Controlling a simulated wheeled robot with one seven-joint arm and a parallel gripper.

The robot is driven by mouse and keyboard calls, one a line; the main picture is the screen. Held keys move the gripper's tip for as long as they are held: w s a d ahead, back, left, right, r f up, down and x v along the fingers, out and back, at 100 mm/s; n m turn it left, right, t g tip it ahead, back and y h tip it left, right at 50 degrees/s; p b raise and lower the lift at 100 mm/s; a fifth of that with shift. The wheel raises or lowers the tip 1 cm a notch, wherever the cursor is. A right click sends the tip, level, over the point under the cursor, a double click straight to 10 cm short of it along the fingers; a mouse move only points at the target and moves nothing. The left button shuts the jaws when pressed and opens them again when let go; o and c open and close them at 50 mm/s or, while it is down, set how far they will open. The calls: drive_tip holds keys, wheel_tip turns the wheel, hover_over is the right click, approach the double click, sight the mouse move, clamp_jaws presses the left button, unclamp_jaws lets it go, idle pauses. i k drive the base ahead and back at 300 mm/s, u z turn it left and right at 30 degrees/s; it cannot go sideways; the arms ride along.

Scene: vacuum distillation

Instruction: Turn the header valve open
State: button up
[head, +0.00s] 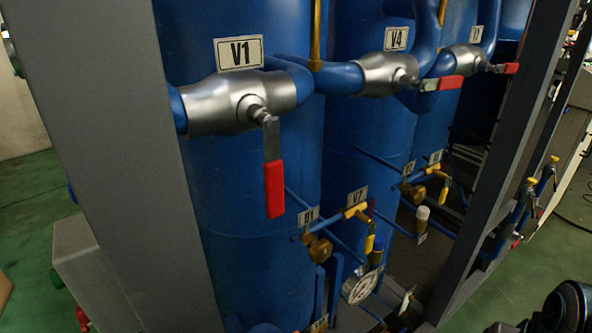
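Three silver ball valves sit in a row on the blue pipe; none is marked as the header valve in words. The nearest valve (232,104), under the label V1 (240,52), has a red-sleeved lever (273,188) hanging down, across the pipe. The V4 valve (387,74) has its red-tipped lever (446,84) pointing right, roughly along the pipe. The third valve (468,58) also has a red-tipped lever (511,69) pointing right. My gripper is not in view, and no lever is seen held.
Large blue tanks (250,200) stand behind the valves. A grey frame post (110,170) rises at the left, and a dark post (515,150) slants at the right. Small yellow-handled valves (370,243) and a gauge (361,287) sit lower. Green floor (545,270) shows at right.

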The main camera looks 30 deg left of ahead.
sight(273, 165)
drive_tip(key=u, duration=1.85)
drive_tip(key=k, duration=1.3)
drive_tip(key=z, duration=0.25)
drive_tip(key=i, duration=0.9)
drive_tip(key=u, duration=0.5)
